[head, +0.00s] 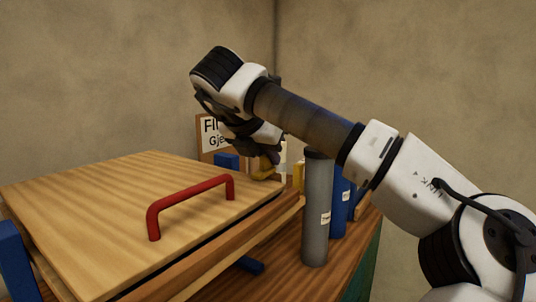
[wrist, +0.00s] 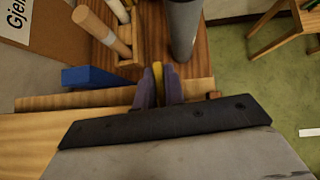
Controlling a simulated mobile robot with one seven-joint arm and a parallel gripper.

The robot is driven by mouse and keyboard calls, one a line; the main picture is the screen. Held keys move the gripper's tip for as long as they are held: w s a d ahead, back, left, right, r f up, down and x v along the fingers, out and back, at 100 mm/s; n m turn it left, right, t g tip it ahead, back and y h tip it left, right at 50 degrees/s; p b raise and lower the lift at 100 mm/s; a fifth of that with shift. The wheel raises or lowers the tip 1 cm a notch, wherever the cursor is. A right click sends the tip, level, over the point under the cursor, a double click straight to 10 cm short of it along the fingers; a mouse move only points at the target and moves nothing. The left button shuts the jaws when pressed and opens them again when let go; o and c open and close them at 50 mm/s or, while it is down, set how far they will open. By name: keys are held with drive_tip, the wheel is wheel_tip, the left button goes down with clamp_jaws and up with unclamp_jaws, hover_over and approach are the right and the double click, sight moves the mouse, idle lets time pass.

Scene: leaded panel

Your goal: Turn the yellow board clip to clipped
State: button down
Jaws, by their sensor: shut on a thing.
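The yellow board clip (head: 263,170) is at the far right edge of the light wooden board (head: 90,190) in the head view. My gripper (head: 270,156) reaches down onto it from above. In the wrist view, a narrow strip of the yellow clip (wrist: 158,71) shows between the two purple-grey fingertips of my gripper (wrist: 158,86), which are shut on it. The fingers and the dark gripper body hide most of the clip, so I cannot tell its exact angle.
A red handle (head: 190,200) stands up from the board. A grey cylinder (head: 317,215) and a blue binder-like object (head: 341,205) stand close to the right of the board. A blue block (wrist: 95,77) lies left of the fingers. A sign (head: 208,135) is behind.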

drive_tip(key=shift+m+g+h, duration=0.3)
drive_tip(key=shift+m+h, duration=0.1)
drive_tip(key=shift+m, duration=0.2)
drive_tip(key=c, duration=1.5)
unclamp_jaws()
drive_tip(key=p+v, duration=1.2)
drive_tip(key=v, duration=0.2)
drive_tip(key=shift+d+p, duration=0.1)
drive_tip(key=shift+p, duration=0.25)
drive_tip(key=shift+f, duration=0.15)
